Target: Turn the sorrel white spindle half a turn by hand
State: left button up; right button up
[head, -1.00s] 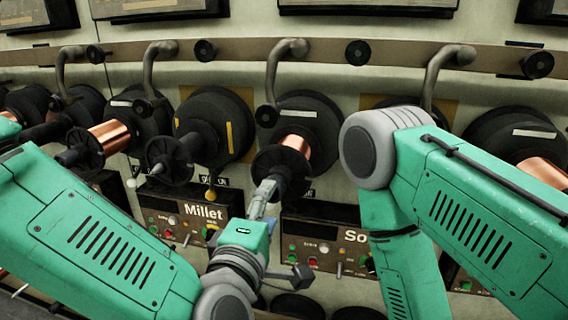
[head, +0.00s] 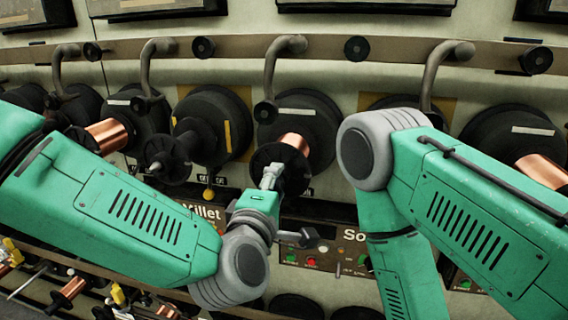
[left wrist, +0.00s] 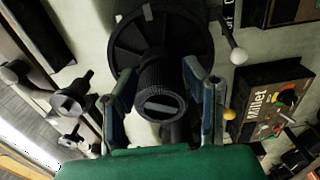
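The sorrel white spindle, with a white bar (head: 298,112) on its dark drum, carries a copper spool behind a black front flange (head: 287,160), above the panel lettered "So" (head: 355,237). My left gripper (head: 269,176) is in front of this flange and covers part of it. In the left wrist view, a ribbed black hub with a slotted end (left wrist: 160,102) lies between the two spread fingers of my left gripper (left wrist: 166,105). Gaps show on both sides, so the fingers look open; contact is unclear. My right gripper is out of view.
The Millet panel (left wrist: 272,106) is close by in the left wrist view, with a white ball lever (left wrist: 238,57) and yellow ball lever (left wrist: 228,115) near the fingers. The yellow-barred spindle (head: 205,125) stands left. My right arm fills the right side.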

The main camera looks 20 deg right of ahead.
pick_arm(q)
jog(key=shift+a+f, duration=0.15)
jog(key=shift+c, duration=0.4)
jog(key=n, duration=0.3)
jog(key=shift+w+a+f, duration=0.1)
jog(key=shift+f, duration=0.05)
jog(key=n, duration=0.4)
jog(key=shift+f+n, duration=0.1)
jog(key=shift+n, duration=0.2)
jog(key=n, duration=0.4)
jog(key=shift+a, duration=0.15)
jog(key=n, duration=0.4)
jog(key=shift+n, duration=0.3)
jog(key=o, duration=1.2)
jog(key=shift+r, duration=0.3)
